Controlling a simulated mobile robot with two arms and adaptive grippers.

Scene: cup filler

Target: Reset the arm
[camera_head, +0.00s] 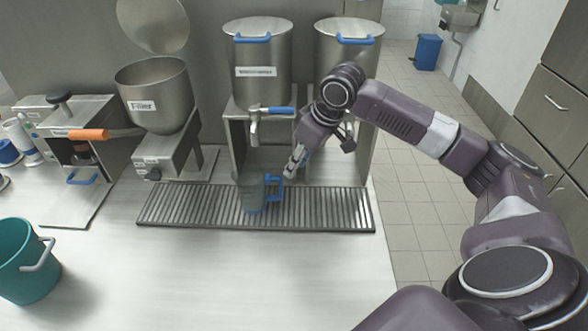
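My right arm comes in from the right, and its gripper (293,165) hangs over the drip tray, just above and to the right of the blue cup's handle. The picture is too small to tell whether its fingers are open or shut, or whether they touch the handle. The blue translucent cup (253,194) stands upright on the drip tray (180,206), below the tap with the blue lever (281,110). My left gripper is not in view.
Two steel dispensers (258,85) (347,50) stand behind the tray. The counter's front middle is clear.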

